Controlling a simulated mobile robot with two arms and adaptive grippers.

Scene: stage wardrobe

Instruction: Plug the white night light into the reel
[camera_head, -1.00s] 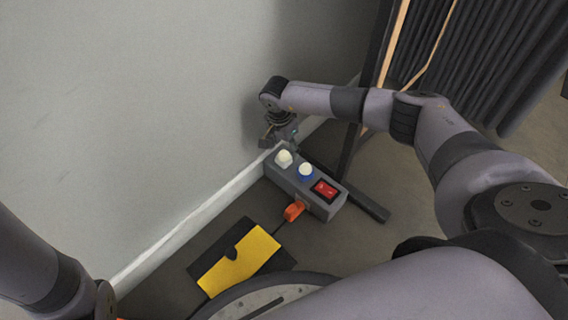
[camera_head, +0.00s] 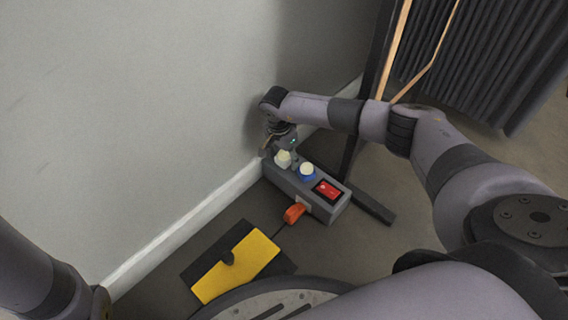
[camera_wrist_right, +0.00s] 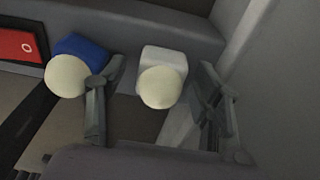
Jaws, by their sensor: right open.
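The white night light (camera_head: 283,159), with a round cream dome on a squarish white base, is at the far end of the grey socket block (camera_head: 335,208), which I take as the reel. Whether its base is plugged in cannot be told. A blue night light (camera_head: 306,171) with a similar dome is beside it on the block. My right gripper (camera_head: 278,148) is at the white light. In the right wrist view, its open fingers (camera_wrist_right: 155,105) stand either side of the white light (camera_wrist_right: 163,78), apart from it; the left finger is close to the blue light (camera_wrist_right: 75,62).
A red switch (camera_head: 327,189) is on the block's near end, with an orange plug (camera_head: 294,213) at its side. A yellow and black flat piece (camera_head: 236,268) lies on the floor. The wall (camera_head: 140,120) is close on the left; a dark stand foot (camera_head: 372,206) is to the right.

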